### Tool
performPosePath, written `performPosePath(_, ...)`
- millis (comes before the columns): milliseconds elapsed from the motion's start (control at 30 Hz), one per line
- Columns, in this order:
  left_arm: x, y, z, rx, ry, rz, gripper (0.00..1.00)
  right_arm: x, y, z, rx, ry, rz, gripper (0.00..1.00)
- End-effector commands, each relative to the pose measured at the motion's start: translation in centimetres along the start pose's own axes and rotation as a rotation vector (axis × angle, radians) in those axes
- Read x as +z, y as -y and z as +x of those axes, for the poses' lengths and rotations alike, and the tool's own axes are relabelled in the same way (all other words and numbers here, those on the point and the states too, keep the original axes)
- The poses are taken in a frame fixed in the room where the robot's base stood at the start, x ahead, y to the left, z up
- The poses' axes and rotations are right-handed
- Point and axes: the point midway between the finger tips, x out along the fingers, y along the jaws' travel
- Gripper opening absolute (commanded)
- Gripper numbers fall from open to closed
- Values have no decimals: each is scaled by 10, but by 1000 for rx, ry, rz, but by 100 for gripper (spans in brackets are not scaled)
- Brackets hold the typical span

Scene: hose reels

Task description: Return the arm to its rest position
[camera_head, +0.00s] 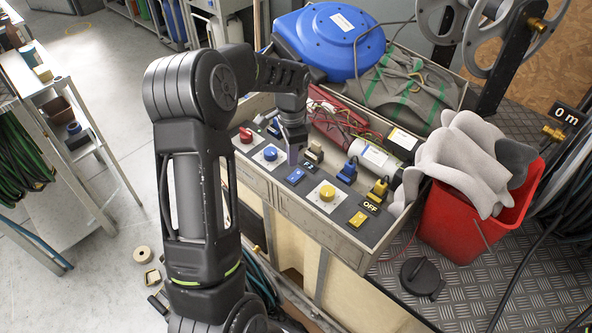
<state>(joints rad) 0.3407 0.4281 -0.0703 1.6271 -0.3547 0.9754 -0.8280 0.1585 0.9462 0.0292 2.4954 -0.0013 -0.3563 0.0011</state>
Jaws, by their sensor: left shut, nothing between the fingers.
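My left arm comes in from the lower left and bends over the front of a grey control box. My left gripper (292,152) points down over the box's panel (335,212), its fingers shut and empty. It is close above the panel, between the blue round knob (270,153) and the blue rocker switch (295,176); I cannot tell if it touches anything. The panel also has a red knob (246,135), a yellow knob (327,193) and a yellow switch (357,219) near an "OFF" label (371,207). My right gripper is not in view.
A red bucket (470,225) with grey cloths (470,160) stands right of the box. A blue hose reel (328,40) lies behind. Shelving (50,130) stands at left. A black disc (422,277) lies on the chequered metal surface (480,290). Floor (105,85) between shelving and arm is mostly clear.

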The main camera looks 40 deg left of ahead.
Motion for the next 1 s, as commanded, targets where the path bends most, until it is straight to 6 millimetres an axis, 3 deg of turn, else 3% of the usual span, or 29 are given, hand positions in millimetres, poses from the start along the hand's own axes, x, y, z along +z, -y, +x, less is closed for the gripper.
performPosePath(133, 0, 0, -9, 0, 0, 0, 0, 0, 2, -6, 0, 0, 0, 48)
performPosePath(733, 0, 0, -10, 0, 0, 0, 0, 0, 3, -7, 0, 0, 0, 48)
performPosePath(1000, 0, 0, -48, 0, 0, 0, 0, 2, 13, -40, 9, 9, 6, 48)
